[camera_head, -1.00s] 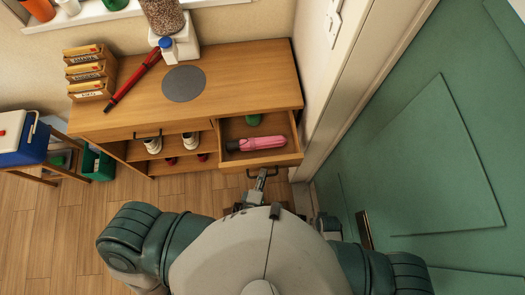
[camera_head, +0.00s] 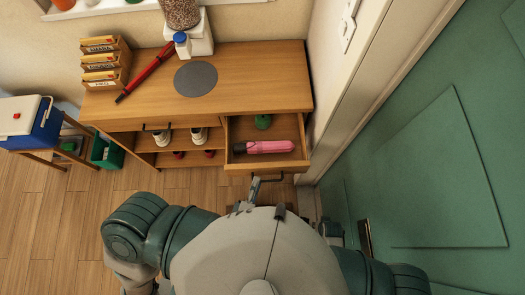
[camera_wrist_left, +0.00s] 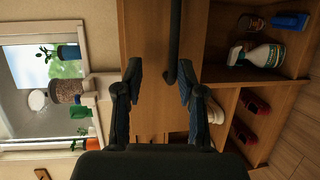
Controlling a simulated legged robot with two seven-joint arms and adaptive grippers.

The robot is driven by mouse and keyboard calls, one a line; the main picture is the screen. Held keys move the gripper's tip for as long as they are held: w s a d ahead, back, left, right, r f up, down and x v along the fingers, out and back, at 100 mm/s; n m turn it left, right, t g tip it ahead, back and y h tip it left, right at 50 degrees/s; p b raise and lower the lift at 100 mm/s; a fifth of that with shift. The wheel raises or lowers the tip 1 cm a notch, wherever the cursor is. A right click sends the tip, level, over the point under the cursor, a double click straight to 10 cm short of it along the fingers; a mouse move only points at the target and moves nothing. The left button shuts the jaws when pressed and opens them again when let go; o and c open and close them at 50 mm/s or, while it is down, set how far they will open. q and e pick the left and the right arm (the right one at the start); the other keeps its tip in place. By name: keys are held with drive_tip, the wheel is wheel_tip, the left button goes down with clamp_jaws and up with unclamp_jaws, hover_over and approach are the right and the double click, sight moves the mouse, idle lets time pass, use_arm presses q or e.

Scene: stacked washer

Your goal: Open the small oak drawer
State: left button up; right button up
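The small oak drawer (camera_head: 232,165), at the right end of the oak cabinet, stands pulled out. A pink umbrella (camera_head: 268,147) and a green item (camera_head: 263,122) lie in it. Its dark bar handle (camera_head: 275,180) is on the front. My left gripper (camera_head: 254,184) is at the handle's left end. In the left wrist view, my left gripper (camera_wrist_left: 158,78) has its fingers apart, and the handle (camera_wrist_left: 174,35) reaches between them, close to the right-hand finger. I cannot tell whether they touch. My right gripper cannot be made out in the head view.
The cabinet top (camera_head: 250,80) holds a grey disc, a red closed umbrella (camera_head: 147,77), file boxes (camera_head: 104,62) and a dispenser (camera_head: 190,35). A green door (camera_head: 440,150) and its frame stand close on the right. Open floor (camera_head: 50,210) lies on the left.

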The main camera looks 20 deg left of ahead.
use_arm(q)
drive_tip(key=shift+g+h, duration=0.3)
drive_tip(key=shift+h, duration=0.1)
drive_tip(key=s+d, duration=0.1)
drive_tip(key=s+d+f, duration=0.1)
drive_tip(key=s, duration=0.1)
drive_tip(key=shift+s+d, duration=0.1)
drive_tip(key=shift+d, duration=0.3)
drive_tip(key=a, duration=0.1)
drive_tip(key=w+a, duration=0.2)
drive_tip(key=shift+w+a+r+y, duration=0.1)
drive_tip(key=shift+w+r+y, duration=0.05)
drive_tip(key=shift+r+y, duration=0.2)
